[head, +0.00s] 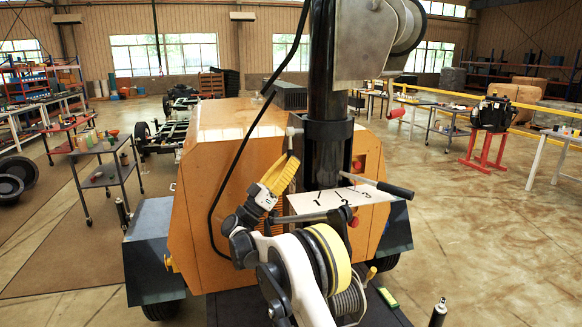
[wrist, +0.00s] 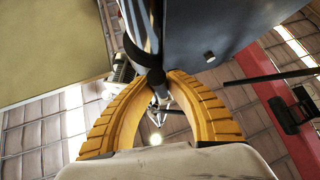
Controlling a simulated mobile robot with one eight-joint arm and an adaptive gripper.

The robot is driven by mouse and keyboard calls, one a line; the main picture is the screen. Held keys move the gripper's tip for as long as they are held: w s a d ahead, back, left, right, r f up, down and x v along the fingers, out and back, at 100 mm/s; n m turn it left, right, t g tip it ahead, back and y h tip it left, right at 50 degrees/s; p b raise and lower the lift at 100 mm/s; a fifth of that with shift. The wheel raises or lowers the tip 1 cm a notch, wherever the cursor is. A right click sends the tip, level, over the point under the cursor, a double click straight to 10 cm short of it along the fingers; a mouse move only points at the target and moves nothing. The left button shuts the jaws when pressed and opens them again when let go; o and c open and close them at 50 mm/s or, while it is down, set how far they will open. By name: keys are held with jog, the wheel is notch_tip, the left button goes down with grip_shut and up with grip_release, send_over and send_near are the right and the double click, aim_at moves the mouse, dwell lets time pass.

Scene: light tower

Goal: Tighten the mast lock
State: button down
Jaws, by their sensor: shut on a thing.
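The black mast (head: 326,100) stands upright on the orange light-tower body, with a dark collar (head: 328,132) around it. A small light-coloured lock handle (head: 292,131) sticks out at the collar's left side. My gripper (head: 292,160), with yellow ribbed fingers, is just below and left of the collar. In the wrist view my gripper (wrist: 156,78) is shut on a dark rounded piece (wrist: 156,76), which looks like part of the mast lock. The fingertips hide some of it, so how tight the lock is cannot be told.
A white plate (head: 312,203) marked 1, 2, 3 lies below the mast, with a black-gripped lever (head: 394,189) to its right. A black cable (head: 243,150) loops down left of the mast. Open floor (head: 470,230) lies to the right.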

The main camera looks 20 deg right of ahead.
jog(key=shift+w+m+g+h, duration=0.35)
jog(key=shift+m+g, duration=0.4)
jog(key=shift+m, duration=0.15)
jog(key=shift+w+m+g+h, duration=0.25)
jog(key=shift+m+g+h, duration=0.1)
jog(key=shift+m+g, duration=0.5)
jog(key=shift+r, duration=0.1)
jog(key=c, duration=1.3)
grip_release()
jog(key=shift+d, duration=0.1)
jog(key=v, duration=1.2)
